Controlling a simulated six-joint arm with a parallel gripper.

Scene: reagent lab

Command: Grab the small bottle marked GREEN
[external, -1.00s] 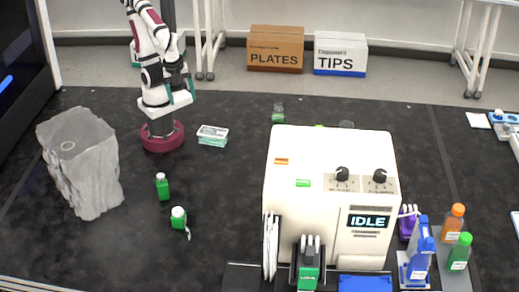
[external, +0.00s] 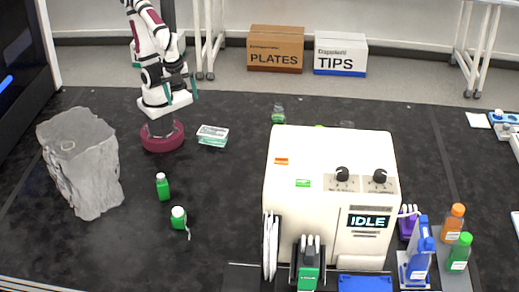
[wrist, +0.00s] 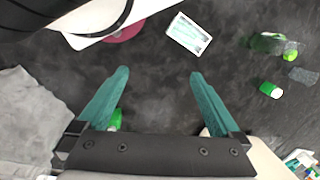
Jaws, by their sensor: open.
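A small green bottle (external: 163,188) with a pale cap stands on the dark bench right of the grey rock. A second small green bottle (external: 179,219) with a white cap and a tag on a string stands nearer the camera. A third green bottle (external: 278,115) stands behind the white machine. No bottle's marking is readable. My gripper (external: 180,96) is raised near my base, beyond the bottles. In the wrist view my gripper (wrist: 159,74) has its teal fingers apart with nothing between them. A green object (wrist: 116,119) shows partly hidden beside the left finger.
The grey rock (external: 82,165) stands at left. The white machine (external: 330,155), showing IDLE, blocks the right centre. Larger orange (external: 453,223) and green (external: 460,252) bottles stand far right. The bench between rock and machine is mostly clear.

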